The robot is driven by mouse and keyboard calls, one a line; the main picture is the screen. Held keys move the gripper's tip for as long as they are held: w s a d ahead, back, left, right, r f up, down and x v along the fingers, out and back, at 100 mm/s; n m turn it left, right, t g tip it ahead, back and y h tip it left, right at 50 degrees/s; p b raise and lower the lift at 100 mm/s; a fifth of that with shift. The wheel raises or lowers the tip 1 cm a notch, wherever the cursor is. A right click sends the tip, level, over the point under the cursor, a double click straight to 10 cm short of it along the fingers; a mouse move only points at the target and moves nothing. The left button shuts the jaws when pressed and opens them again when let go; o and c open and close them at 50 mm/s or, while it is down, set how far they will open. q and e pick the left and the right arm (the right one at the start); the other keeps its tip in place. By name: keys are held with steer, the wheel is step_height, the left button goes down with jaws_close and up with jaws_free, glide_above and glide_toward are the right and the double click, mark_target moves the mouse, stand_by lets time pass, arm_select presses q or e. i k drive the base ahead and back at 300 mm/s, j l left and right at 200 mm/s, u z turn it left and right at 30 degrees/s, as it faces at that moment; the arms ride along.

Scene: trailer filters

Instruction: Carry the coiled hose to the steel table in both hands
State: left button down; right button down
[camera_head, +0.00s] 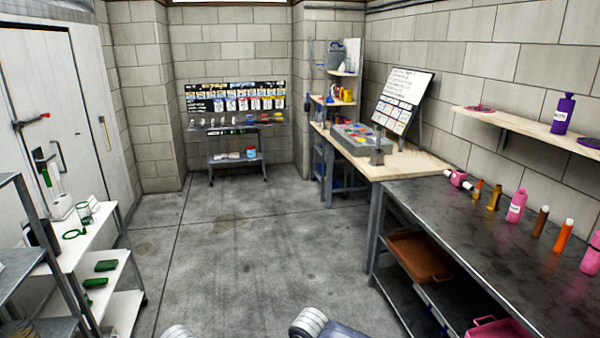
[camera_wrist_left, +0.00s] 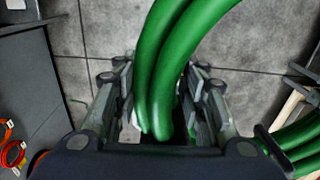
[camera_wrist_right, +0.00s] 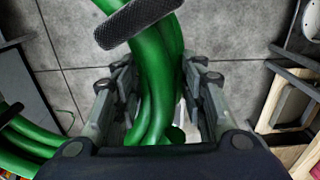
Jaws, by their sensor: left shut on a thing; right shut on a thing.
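The green coiled hose (camera_wrist_left: 172,45) passes between the fingers of my left gripper (camera_wrist_left: 163,75), which is shut on its strands. It also runs between the fingers of my right gripper (camera_wrist_right: 160,75), shut on another part of the hose (camera_wrist_right: 155,85). A black textured band (camera_wrist_right: 138,22) wraps the hose just beyond the right fingers. More strands show at the inner side of each wrist view. The head view shows neither the hose nor the grippers. The dark-topped steel table (camera_head: 440,210) stands at the right in the head view.
Several bottles, including a pink one (camera_head: 516,206), line the steel table's wall side; its front part is bare. A wooden workbench (camera_head: 405,165) adjoins it. A brown bin (camera_head: 420,257) sits underneath. White shelves (camera_head: 72,252) stand left. The concrete floor (camera_head: 250,240) between is clear.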

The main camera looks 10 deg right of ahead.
mark_target(491, 248)
steer(key=i+z, duration=0.15)
steer(key=i, duration=0.75)
steer(key=i+j+z, duration=0.15)
steer(key=i, duration=0.75)
steer(key=i+z, duration=0.15)
steer(key=z, duration=0.2)
steer(key=i+z, duration=0.2)
steer(key=z, duration=1.15)
